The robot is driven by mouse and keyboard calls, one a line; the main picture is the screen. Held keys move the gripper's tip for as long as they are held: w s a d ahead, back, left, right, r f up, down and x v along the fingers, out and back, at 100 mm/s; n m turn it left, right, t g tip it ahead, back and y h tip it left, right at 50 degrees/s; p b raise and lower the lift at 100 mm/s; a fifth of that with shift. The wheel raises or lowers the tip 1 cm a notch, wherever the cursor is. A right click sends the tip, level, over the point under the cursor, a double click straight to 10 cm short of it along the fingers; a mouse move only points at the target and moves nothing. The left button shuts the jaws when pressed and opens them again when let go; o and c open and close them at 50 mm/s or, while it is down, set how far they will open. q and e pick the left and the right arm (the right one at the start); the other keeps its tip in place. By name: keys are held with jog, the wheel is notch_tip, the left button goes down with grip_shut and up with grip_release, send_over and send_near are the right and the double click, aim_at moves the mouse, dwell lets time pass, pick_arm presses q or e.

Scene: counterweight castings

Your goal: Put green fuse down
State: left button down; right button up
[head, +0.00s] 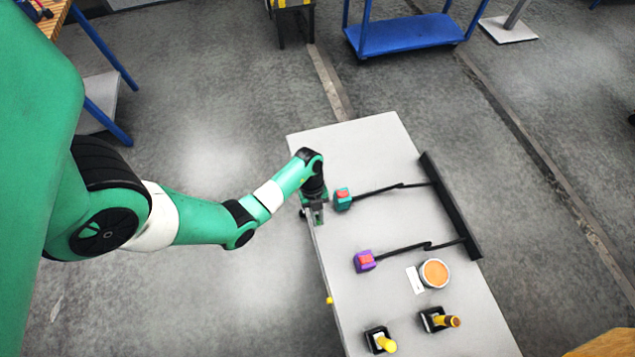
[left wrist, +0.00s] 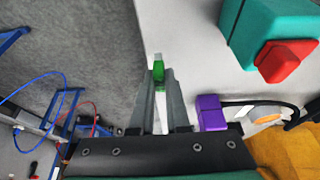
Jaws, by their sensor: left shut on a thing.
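My left gripper (head: 317,216) is at the left edge of the white table (head: 385,145), close to the teal box with a red top (head: 342,199). In the left wrist view its two fingers (left wrist: 159,82) are shut on the green fuse (left wrist: 158,73), a small piece with a pale end, held between the fingertips. The fuse shows near the table's edge in that view; I cannot tell whether it touches anything. In the head view the fuse cannot be made out. My right gripper is not in view.
A purple box with a red top (head: 365,261) and the teal box join a black bar (head: 450,205) by black cables. An orange-topped round container (head: 434,273), a white card (head: 414,280) and two black holders with yellow pieces (head: 380,340) stand nearer. The table's far end is clear.

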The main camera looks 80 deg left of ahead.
pick_arm(q)
jog(key=s+d+r+p, duration=0.4)
jog(key=s+d+r, duration=0.4)
jog(key=s+r, duration=0.2)
jog(key=shift+s+r, duration=0.15)
jog(key=shift+s, duration=0.55)
